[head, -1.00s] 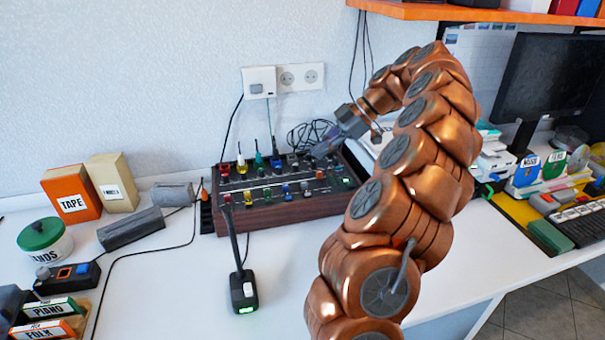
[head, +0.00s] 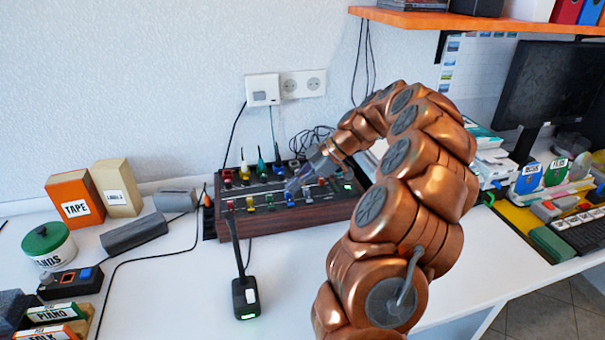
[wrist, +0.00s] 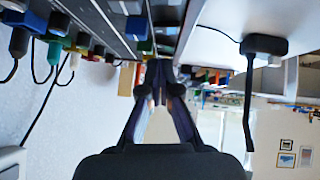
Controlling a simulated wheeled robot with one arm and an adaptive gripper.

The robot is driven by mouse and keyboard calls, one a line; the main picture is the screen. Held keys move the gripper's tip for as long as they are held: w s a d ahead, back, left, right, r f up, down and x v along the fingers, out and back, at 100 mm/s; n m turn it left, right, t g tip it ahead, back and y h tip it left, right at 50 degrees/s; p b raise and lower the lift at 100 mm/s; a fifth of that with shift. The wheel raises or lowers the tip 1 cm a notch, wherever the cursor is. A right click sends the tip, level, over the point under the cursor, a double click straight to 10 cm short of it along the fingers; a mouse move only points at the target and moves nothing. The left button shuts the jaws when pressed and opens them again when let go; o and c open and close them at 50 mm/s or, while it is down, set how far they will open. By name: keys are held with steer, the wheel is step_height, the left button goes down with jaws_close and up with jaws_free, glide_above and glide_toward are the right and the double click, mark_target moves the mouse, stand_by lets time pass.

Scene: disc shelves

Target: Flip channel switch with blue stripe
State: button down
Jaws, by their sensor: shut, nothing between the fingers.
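The channel switches stand in rows on a wooden-sided mixer panel (head: 281,222) on the white desk. A blue switch (head: 290,198) is in the front row, with red, yellow and green ones to its left. Contact cannot be told. In the wrist view my gripper (wrist: 162,72) points at the panel edge, and a blue switch (wrist: 136,28) shows to the left of its tips.
Coloured cable plugs (head: 261,161) stand along the panel's rear edge. A grey cylinder (head: 176,200) and orange TAPE box (head: 75,199) are on the left.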

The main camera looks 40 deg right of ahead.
mark_target(290, 203)
steer(key=shift+w+d+f, duration=0.1)
steer(key=shift+w+f, duration=0.05)
steer(key=shift+f, duration=1.4)
